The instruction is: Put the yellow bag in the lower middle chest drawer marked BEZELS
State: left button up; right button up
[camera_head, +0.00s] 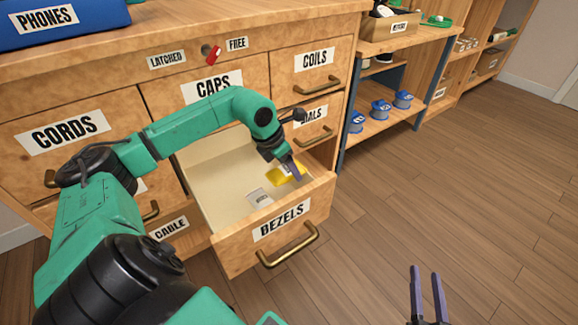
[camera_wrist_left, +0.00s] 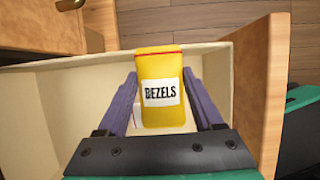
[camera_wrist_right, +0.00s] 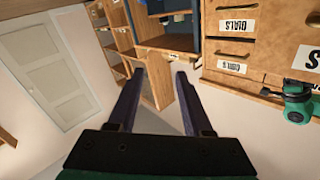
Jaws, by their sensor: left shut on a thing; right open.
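The yellow bag (camera_wrist_left: 162,110) has a white BEZELS label and is between the fingers of my left gripper (camera_wrist_left: 163,100), which is shut on it. In the head view the bag (camera_head: 285,175) is inside the open drawer marked BEZELS (camera_head: 282,222), towards its right side. My left gripper (camera_head: 297,172) is there too, partly over the bag. Whether the bag touches the drawer floor is hard to tell. The drawer's pale inside also shows in the left wrist view (camera_wrist_left: 55,90). My right gripper (camera_head: 428,285) is open and empty, over the floor at the lower right.
A small white label (camera_head: 259,198) lies in the drawer. Closed drawers marked CAPS (camera_head: 211,87), COILS (camera_head: 315,60) and CORDS (camera_head: 64,132) are around it. A red latch knob (camera_head: 214,53) is above. Shelves with blue spools (camera_head: 381,106) stand to the right. The wooden floor is clear.

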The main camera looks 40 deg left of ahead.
pick_arm(q)
jog(key=o, duration=1.4)
jog(key=shift+c, duration=0.2)
jog(key=shift+r, duration=0.1)
